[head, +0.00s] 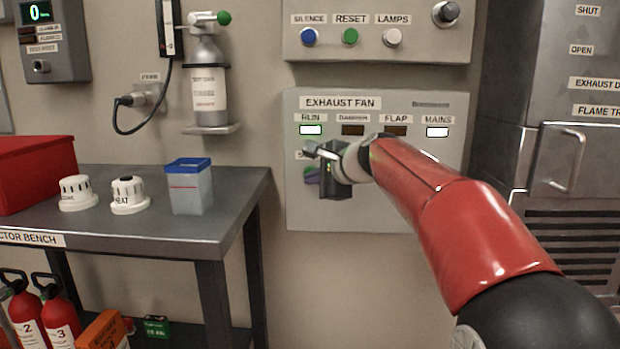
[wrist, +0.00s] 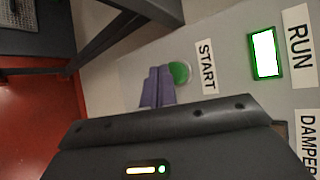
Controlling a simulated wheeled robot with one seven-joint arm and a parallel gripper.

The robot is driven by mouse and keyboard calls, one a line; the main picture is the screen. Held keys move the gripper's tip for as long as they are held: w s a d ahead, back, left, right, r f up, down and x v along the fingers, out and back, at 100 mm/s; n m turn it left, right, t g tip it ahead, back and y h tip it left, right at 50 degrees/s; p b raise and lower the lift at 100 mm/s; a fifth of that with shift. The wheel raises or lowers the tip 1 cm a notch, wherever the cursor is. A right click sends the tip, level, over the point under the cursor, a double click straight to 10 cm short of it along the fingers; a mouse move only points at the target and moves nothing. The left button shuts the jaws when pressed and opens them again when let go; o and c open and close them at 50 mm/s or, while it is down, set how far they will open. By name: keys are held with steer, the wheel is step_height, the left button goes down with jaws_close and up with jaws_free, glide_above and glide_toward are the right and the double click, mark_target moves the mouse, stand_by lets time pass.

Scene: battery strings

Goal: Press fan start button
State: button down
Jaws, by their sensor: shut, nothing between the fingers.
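The exhaust fan panel (head: 380,216) is on the wall, with a green start button (wrist: 179,72) beside the START label (wrist: 206,66) in the wrist view. My gripper (wrist: 163,72) is shut and empty, its purple fingertips right at the button and covering part of it. I cannot tell whether they touch it or how far it is pressed. In the head view my gripper (head: 310,172) is against the panel's left part and mostly hides the button. The RUN lamp (head: 311,130) is lit, also in the wrist view (wrist: 265,54).
The MAINS lamp (head: 437,132) is lit; the DAMPER (head: 352,130) and FLAP (head: 396,131) lamps are dark. Above is a panel with silence, reset and lamps buttons (head: 350,37). A metal bench (head: 235,190) stands left, a grey cabinet (head: 570,100) right.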

steer(key=shift+s, duration=0.25)
steer(key=s+b, duration=0.1)
steer(key=s, duration=0.4)
steer(key=shift+a+b, duration=0.1)
steer(key=shift+b, duration=0.25)
stand_by(0.5)
steer(key=s+d+f+n+g+h, duration=0.1)
steer(key=s+d+f+n+h, duration=0.1)
steer(key=s+d+f+n, duration=0.2)
steer(key=s+d+f+n+g+h, duration=0.2)
steer(key=s+d+f+n, duration=0.3)
steer(key=s+f, duration=0.6)
steer(key=s+d+f+n+g+h, duration=0.1)
steer(key=s+d+f+n+h, duration=0.3)
steer(key=s, duration=1.4)
steer(key=d+f+n, duration=0.1)
steer(key=d+f, duration=0.3)
steer(key=shift+g+p, duration=0.3)
steer(key=shift+p, duration=0.05)
